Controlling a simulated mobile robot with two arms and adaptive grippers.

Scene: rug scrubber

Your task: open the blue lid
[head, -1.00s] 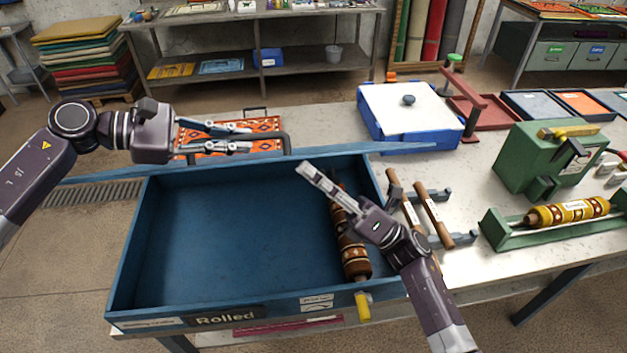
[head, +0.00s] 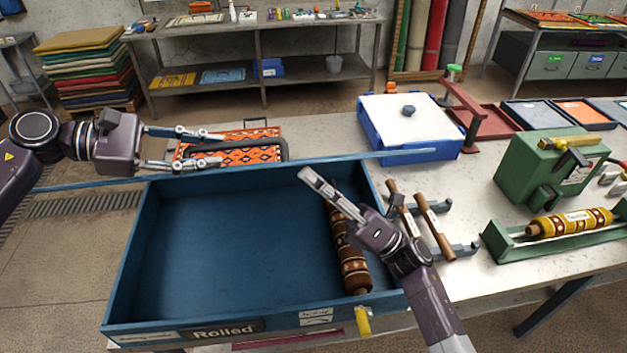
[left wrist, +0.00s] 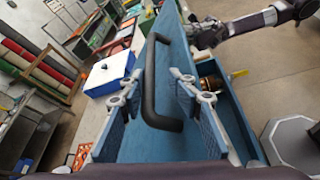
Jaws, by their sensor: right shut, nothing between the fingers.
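The blue lid (head: 408,153) stands up at the back of the blue box (head: 230,325) and shows nearly edge-on in the head view. The box is open to view. The lid's blue face fills the middle of the left wrist view (left wrist: 165,148), with a black bar handle (left wrist: 150,85) on it. My left gripper (head: 218,149) is open near the lid's left part. In the left wrist view the handle appears between its spread fingers, with no grip on it visible. My right gripper (head: 305,174) is shut and empty above the box's right side.
A brown patterned roll (head: 350,262) lies inside the box at the right. A white-topped blue box (head: 385,120), a green machine (head: 535,170) and a yellow roll in a green cradle (head: 570,222) stand on the table. Wooden-handled tools (head: 435,228) lie right of the box.

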